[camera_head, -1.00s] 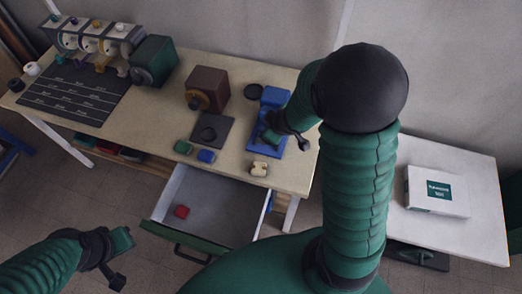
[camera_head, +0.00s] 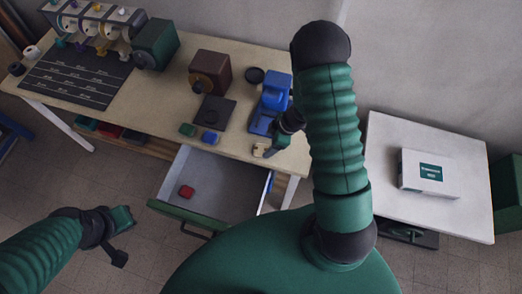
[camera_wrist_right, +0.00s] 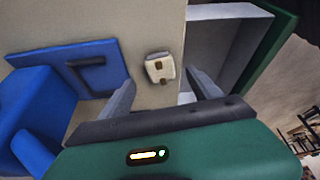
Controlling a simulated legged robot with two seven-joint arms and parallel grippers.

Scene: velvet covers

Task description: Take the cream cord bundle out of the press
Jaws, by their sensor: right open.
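The cream cord bundle (camera_head: 260,149), a small pale block with brown bands, lies on the bench near its front edge. It is outside the blue press (camera_head: 270,103), on the bench in front of it. In the right wrist view the bundle (camera_wrist_right: 160,67) shows ahead of and between my right gripper's spread fingers (camera_wrist_right: 163,90). The fingers are open and empty. In the head view my right gripper (camera_head: 274,147) is beside the bundle, and my arm covers part of the area. My left gripper (camera_head: 122,235) hangs off the bench at lower left; its fingers are unclear.
A white side table (camera_head: 385,150) carries a white box (camera_head: 428,172).

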